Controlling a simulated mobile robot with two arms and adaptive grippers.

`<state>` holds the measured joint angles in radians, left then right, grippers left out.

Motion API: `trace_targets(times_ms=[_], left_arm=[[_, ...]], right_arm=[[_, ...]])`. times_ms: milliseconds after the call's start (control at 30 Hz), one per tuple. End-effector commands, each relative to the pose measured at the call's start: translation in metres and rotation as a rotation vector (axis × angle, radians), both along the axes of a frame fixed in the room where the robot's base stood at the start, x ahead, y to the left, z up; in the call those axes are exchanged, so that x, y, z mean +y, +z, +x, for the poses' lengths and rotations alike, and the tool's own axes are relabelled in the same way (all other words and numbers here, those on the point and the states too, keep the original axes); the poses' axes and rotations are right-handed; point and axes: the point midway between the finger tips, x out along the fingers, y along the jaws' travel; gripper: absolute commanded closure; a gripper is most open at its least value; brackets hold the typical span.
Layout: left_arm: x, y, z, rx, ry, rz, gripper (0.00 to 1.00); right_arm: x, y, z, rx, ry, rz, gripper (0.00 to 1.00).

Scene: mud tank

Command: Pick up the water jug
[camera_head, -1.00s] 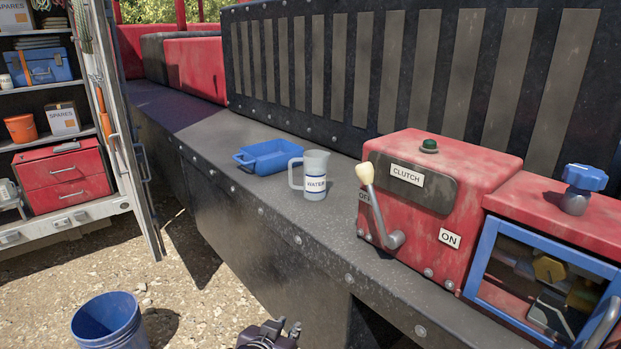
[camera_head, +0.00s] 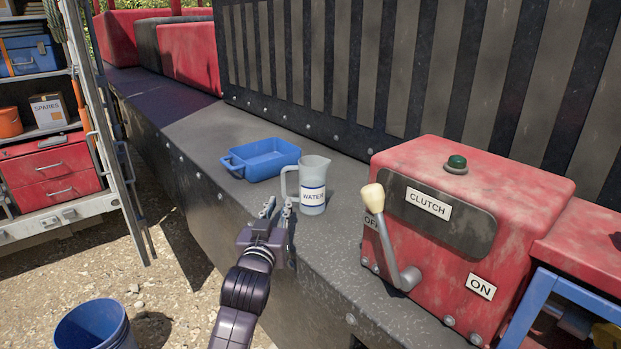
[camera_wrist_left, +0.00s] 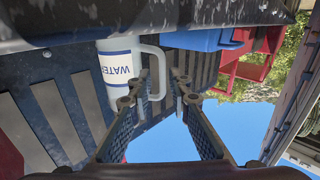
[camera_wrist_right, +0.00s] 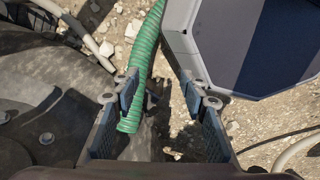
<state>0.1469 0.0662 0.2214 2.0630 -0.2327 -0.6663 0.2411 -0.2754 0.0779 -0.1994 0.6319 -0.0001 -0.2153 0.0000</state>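The water jug (camera_head: 312,182) is a translucent grey-white pitcher with a WATER label. It stands upright on the dark metal ledge, its handle facing left in the head view. In the left wrist view the jug (camera_wrist_left: 118,82) appears upside down, with its handle beside the fingers. My left gripper (camera_head: 278,206) is open and empty, at the ledge's front edge, just in front and left of the jug, fingers pointing toward it and apart from it. My right gripper (camera_wrist_right: 160,90) shows only in its wrist view, open, with a green ribbed hose (camera_wrist_right: 146,55) beyond its fingers.
A blue tray (camera_head: 262,162) sits on the ledge (camera_head: 190,135) behind and left of the jug. A red clutch box (camera_head: 450,240) with a lever (camera_head: 385,230) stands to the right. A blue bucket (camera_head: 95,330) is on the gravel at lower left. Shelves stand at left.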

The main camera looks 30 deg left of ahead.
Motion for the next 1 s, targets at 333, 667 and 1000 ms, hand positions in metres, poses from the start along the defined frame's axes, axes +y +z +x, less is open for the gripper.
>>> trace_targets(times_ms=[333, 667, 1000], left_arm=[[0.010, 0.001, 0.025, 0.001, 0.000, 0.000, 0.82], [0.027, 0.001, 0.060, 0.003, 0.000, 0.000, 0.82], [0.031, -0.002, 0.071, 0.002, -0.001, 0.000, 0.82]], right_arm=[[0.000, 0.006, -0.036, 0.053, -0.001, -0.002, 0.60], [-0.010, 0.024, -0.041, 0.057, 0.003, -0.014, 0.60], [-0.005, 0.027, -0.016, 0.022, 0.002, -0.007, 0.60]])
